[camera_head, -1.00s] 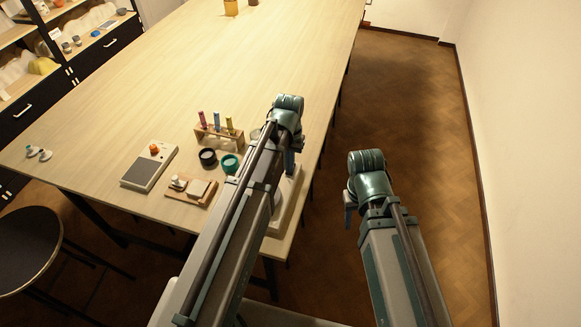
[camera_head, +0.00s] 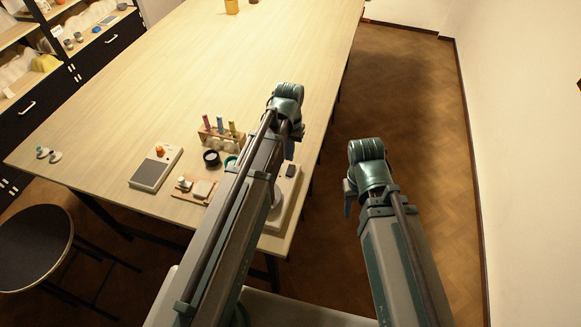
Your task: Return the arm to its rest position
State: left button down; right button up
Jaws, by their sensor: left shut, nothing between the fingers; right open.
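My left gripper (camera_head: 290,149) shows as a small dark piece below the wrist of my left arm, over the right edge of the table (camera_head: 240,70). It is shut and empty. My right gripper (camera_head: 348,190) hangs at the left side of my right arm's wrist, over the floor to the right of the table. It is open and empty. Both arms reach forward from the bottom of the picture. The fingertips are small and partly hidden by the wrists.
Near the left arm are a test-tube rack (camera_head: 208,137), a black ring-shaped cup (camera_head: 211,158), a partly hidden teal one (camera_head: 230,162), a scale (camera_head: 150,175) and a small wooden tray (camera_head: 181,195). A white-based device (camera_head: 290,205) is partly behind the arm. A stool (camera_head: 35,245) stands left; floor at right is clear.

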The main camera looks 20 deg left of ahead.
pick_arm(q)
jog(key=s+d+f+m+y+b, duration=0.1)
jog(key=s+d+f+m+b, duration=0.2)
jog(key=s+d+f+b, duration=0.3)
jog(key=s+d, duration=0.4)
jog(key=s, duration=0.4)
jog(key=shift+s+d, duration=0.15)
jog(key=shift+d, duration=0.1)
